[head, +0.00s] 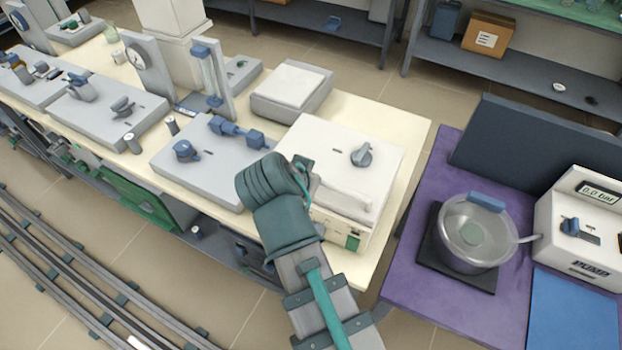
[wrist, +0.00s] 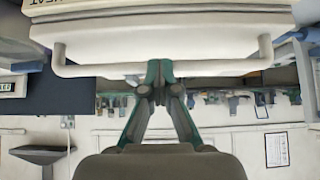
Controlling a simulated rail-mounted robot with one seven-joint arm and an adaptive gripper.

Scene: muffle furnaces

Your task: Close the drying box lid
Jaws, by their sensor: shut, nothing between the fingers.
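The drying box (head: 335,229) appears to be the white box at the table's near right corner. Its pale lid (head: 330,139) carries a grey knob and a bar handle (head: 345,190) along the near side. I cannot tell from here how far the lid stands open. My gripper (head: 304,168) is beside the handle's left end, partly hidden by my wrist. In the wrist view my gripper (wrist: 159,75) is shut and empty, with its tips at the middle of the handle bar (wrist: 215,67). Whether they touch the bar is unclear.
A grey panel with blue valves (head: 205,165) lies left of the box, and a flat grey unit (head: 291,92) stands behind it. At right, a purple bench (head: 405,270) holds a clear pot (head: 476,235) and a white pump (head: 580,225). A floor gap separates the tables.

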